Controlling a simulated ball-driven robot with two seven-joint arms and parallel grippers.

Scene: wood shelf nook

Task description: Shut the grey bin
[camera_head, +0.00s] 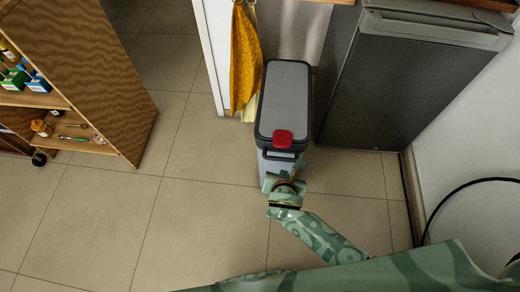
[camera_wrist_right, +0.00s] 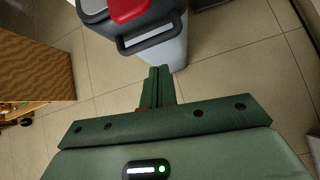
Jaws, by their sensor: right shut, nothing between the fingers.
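The grey bin (camera_head: 264,164) stands on the tiled floor in the head view, with a grey lid (camera_head: 286,95) in a dark rim. The lid lies over the top and looks down; I cannot tell whether a small gap remains. A red latch (camera_head: 283,138) is at the lid's front edge, above a dark handle (camera_head: 277,155). The bin's front (camera_wrist_right: 173,54) and red latch (camera_wrist_right: 128,9) also show in the right wrist view. My right gripper (camera_head: 287,170) is shut and empty, just in front of the bin below the handle. My left gripper is out of view.
A yellow cloth (camera_head: 244,62) hangs left of the bin. A dark grey cabinet or appliance (camera_head: 400,85) stands close on its right. A wooden shelf unit (camera_head: 95,65) with small items is at the left. The floor (camera_head: 180,215) between is clear. A black cable (camera_head: 445,200) loops at the right.

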